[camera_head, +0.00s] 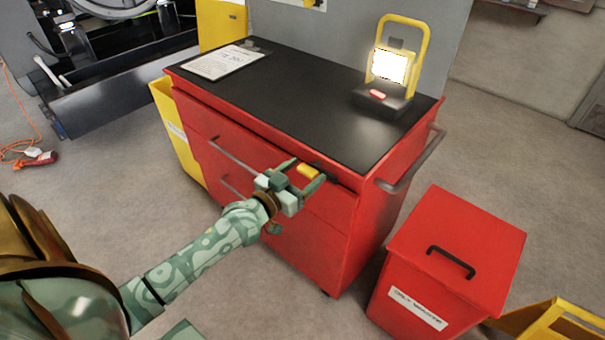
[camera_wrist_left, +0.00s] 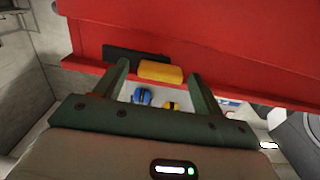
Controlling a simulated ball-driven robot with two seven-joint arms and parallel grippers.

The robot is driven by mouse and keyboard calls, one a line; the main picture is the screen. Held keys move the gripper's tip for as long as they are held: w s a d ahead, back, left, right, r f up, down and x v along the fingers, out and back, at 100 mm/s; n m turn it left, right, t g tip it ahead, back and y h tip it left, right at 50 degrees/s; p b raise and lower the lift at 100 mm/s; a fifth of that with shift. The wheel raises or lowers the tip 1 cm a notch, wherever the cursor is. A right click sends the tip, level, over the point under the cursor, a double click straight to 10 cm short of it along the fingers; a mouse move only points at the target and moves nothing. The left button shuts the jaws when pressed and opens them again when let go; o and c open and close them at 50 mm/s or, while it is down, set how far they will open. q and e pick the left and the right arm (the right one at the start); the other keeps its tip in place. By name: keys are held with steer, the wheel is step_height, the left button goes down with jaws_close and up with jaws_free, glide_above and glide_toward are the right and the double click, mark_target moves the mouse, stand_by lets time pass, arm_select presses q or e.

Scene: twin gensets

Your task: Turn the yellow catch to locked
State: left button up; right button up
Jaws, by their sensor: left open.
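The yellow catch (camera_head: 308,171) is a small block at the top front edge of the red tool cabinet (camera_head: 330,215), beside a dark strip. My left gripper (camera_head: 305,174) is at it, with its green jaws open and one finger on either side. In the left wrist view the yellow catch (camera_wrist_left: 161,72) lies between the open fingertips of the left gripper (camera_wrist_left: 158,74), with gaps on both sides. A dark plate (camera_wrist_left: 130,55) lies behind it on the red surface. I cannot tell whether a finger touches the catch. My right gripper is not in view.
A lit yellow work lamp (camera_head: 390,65) and a white sheet (camera_head: 225,62) are on the black cabinet top. A red lidded bin (camera_head: 450,250) stands to the right, and a grey side handle (camera_head: 415,165) juts from the cabinet. Floor is clear in front.

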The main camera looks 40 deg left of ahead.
arm_select(q)
steer(key=c, duration=1.4)
